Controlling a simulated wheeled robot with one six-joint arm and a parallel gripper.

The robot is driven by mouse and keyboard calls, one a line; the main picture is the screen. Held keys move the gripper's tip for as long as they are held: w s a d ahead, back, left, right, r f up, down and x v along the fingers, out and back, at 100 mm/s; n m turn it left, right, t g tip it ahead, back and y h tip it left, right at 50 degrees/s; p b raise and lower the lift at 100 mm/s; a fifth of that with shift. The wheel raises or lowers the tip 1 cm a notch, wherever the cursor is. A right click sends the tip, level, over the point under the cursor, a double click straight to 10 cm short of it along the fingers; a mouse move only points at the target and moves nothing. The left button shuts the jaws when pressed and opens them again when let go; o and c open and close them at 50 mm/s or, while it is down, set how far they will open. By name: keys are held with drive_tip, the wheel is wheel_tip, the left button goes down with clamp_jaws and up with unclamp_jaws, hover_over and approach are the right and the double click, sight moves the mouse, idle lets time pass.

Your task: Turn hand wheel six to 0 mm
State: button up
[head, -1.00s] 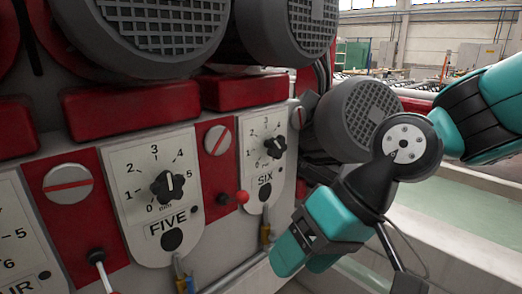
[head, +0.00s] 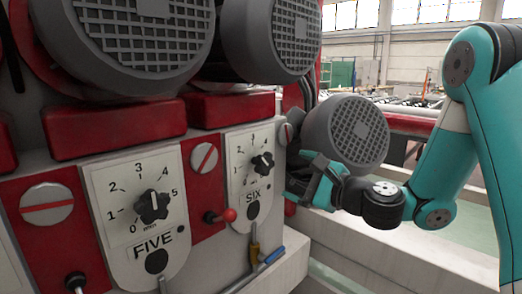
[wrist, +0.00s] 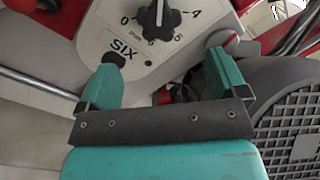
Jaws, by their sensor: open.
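Hand wheel six (head: 262,163) is a small black knob with a white pointer mark, on the white dial plate (head: 241,190) labelled SIX. In the wrist view, the knob (wrist: 160,20) shows near the top edge, with its white mark toward the top of the picture and its far side cut off. I cannot tell its exact reading. My gripper (head: 303,178) is to the right of the dial in the head view, apart from the knob. In the wrist view, my gripper's teal fingers (wrist: 162,72) are spread wide, with nothing between them and the knob beyond them.
Hand wheel five (head: 152,206) is on its own dial to the left. A red-tipped lever (head: 229,215) sticks out between the dials. A large grey motor (head: 346,135) stands close behind my gripper. Blue and yellow valve handles (head: 272,255) are below dial six.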

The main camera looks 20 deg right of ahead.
sight(268, 165)
drive_tip(key=p+x, duration=0.5)
drive_tip(key=x, duration=0.6)
drive_tip(key=shift+w+a+p, duration=0.1)
drive_tip(key=shift+a+p, duration=0.05)
drive_tip(key=shift+p, duration=0.15)
drive_tip(key=shift+w+a+f, duration=0.1)
drive_tip(key=shift+w+a, duration=0.05)
drive_tip(key=shift+w, duration=0.2)
drive_tip(key=shift+c, duration=0.2)
drive_tip(key=c, duration=0.9)
